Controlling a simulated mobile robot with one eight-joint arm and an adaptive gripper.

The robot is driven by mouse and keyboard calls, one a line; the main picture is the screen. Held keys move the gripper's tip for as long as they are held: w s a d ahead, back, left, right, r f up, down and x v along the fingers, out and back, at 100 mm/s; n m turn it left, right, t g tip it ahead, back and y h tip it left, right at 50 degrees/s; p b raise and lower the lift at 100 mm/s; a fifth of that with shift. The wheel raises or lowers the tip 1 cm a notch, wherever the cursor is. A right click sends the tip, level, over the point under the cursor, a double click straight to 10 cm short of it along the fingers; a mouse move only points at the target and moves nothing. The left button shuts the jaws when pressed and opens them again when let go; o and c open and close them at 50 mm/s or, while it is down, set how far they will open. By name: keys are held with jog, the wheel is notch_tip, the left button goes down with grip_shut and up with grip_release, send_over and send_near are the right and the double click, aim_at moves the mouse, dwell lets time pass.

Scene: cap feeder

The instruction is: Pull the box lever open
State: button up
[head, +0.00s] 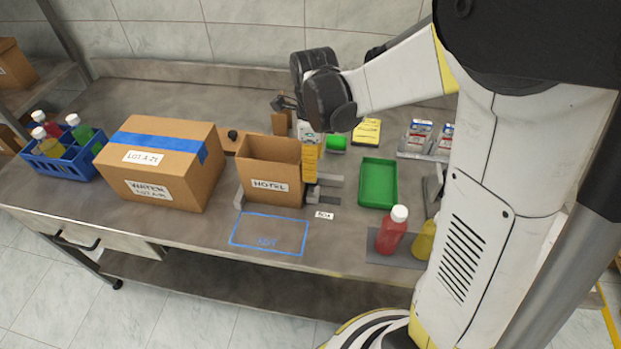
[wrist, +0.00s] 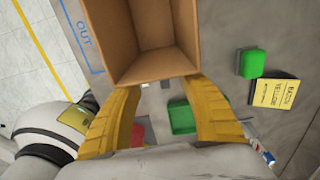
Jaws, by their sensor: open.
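An open cardboard box marked HOTEL (head: 269,185) stands on the bench between grey clamp parts. To its right, grey and dark lever-like parts (head: 326,190) stick out behind a small BOX label (head: 324,215). My gripper (head: 311,162) points down at the box's right side, its yellow fingers close to that wall. In the wrist view my gripper (wrist: 160,82) is open, with its fingers spread near the edge of the empty box (wrist: 155,62). Small grey parts show between the fingers. I cannot tell whether a finger touches the lever, which is mostly hidden there.
A closed carton (head: 160,165) and blue bottle crate (head: 62,160) stand left. A green tray (head: 377,183), a red bottle (head: 391,232) and a yellow bottle (head: 424,240) stand right. A blue taped outline (head: 268,235) marks bare bench in front of the open box.

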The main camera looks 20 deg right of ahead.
aim_at(312, 188)
notch_tip(312, 188, down, 6)
jog(key=shift+f+b, duration=0.25)
jog(key=shift+b, duration=0.8)
